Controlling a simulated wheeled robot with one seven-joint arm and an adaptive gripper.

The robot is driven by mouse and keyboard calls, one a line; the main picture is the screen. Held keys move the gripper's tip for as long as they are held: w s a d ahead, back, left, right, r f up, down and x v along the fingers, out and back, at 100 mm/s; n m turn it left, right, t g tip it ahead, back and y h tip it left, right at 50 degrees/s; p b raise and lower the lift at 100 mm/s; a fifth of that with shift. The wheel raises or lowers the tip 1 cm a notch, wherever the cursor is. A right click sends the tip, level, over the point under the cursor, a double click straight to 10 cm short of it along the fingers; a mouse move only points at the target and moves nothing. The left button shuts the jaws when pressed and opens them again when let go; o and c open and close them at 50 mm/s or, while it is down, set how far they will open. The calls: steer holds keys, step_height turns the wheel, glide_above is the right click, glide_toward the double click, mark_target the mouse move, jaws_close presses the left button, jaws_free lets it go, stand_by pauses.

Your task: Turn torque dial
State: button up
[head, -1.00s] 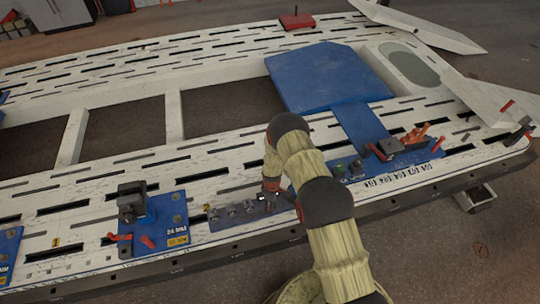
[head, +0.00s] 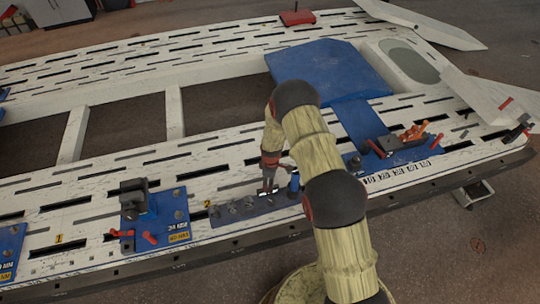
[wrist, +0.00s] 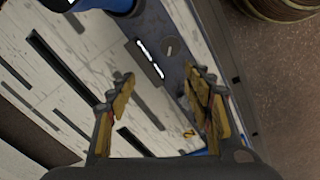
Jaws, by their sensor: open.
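A grey round dial (wrist: 171,47), which looks like the torque dial, sits on a dark blue-grey panel beside a small display with white lit bars (wrist: 149,57). In the head view the panel (head: 236,214) lies along the near edge of the white bench and carries several small knobs. The display (head: 267,192) shows just below my gripper (head: 269,180). In the wrist view my gripper (wrist: 157,82) is open and empty, its fingers apart above the panel. The dial lies beyond the fingertips and they do not appear to touch it.
A blue cylinder (head: 294,184) stands close right of my gripper. A blue plate with a dark clamp (head: 133,197) and red handles is to the left. Another blue plate (head: 415,151) with red and orange parts is to the right. The slotted bench top (head: 100,190) is otherwise mostly flat.

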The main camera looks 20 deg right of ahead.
step_height(320, 180, up, 20)
steer(key=m+t+b, duration=0.1)
steer(key=m+b, duration=0.1)
steer(key=shift+w+m, duration=0.4)
steer(key=shift+f, duration=0.1)
stand_by(0.4)
steer(key=s+r+m+g, duration=0.2)
steer(key=s+m, duration=0.3)
steer(key=s, duration=0.5)
steer(key=s+r+m+t, duration=0.1)
steer(key=s+r+t, duration=0.1)
steer(key=s+r, duration=0.6)
steer(key=s+r+m+t, duration=0.1)
steer(key=s+r+t, duration=0.1)
steer(key=s+r, duration=0.5)
steer(key=s+r+m+t, duration=0.2)
steer(key=s+r, duration=0.6)
steer(key=r, duration=0.9)
steer(key=shift+s, duration=0.3)
